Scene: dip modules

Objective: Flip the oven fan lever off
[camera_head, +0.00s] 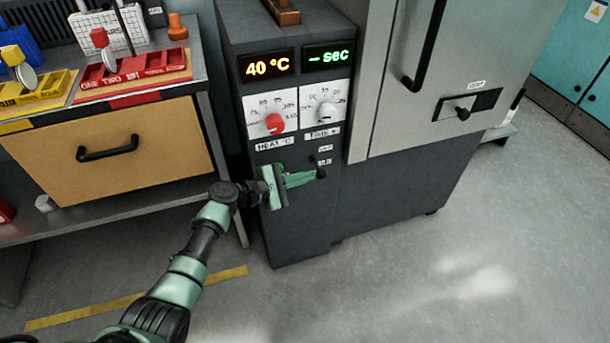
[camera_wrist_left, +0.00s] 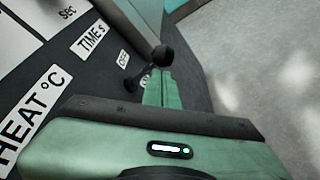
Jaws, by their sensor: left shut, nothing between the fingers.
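The oven's grey control panel (camera_head: 290,222) stands in the middle of the head view. The fan lever (camera_wrist_left: 162,53), a black ball knob on a thin stem, sticks out from the panel in the left wrist view. Its knob shows at my fingertips in the head view (camera_head: 321,173). An OFF label (camera_wrist_left: 123,58) sits beside the lever; a second small label is partly hidden. My left gripper (camera_head: 314,177) is shut and empty, its green fingers (camera_wrist_left: 160,88) pointing at the lever just below the knob. I cannot tell whether they touch it. My right gripper is not in view.
Above the lever are a red heat dial (camera_head: 274,123), a white time dial (camera_head: 326,112) and a display reading 40 °C (camera_head: 267,67). The oven door handle (camera_head: 425,45) is to the right. A bench with a drawer (camera_head: 108,150) stands left. Floor at right is clear.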

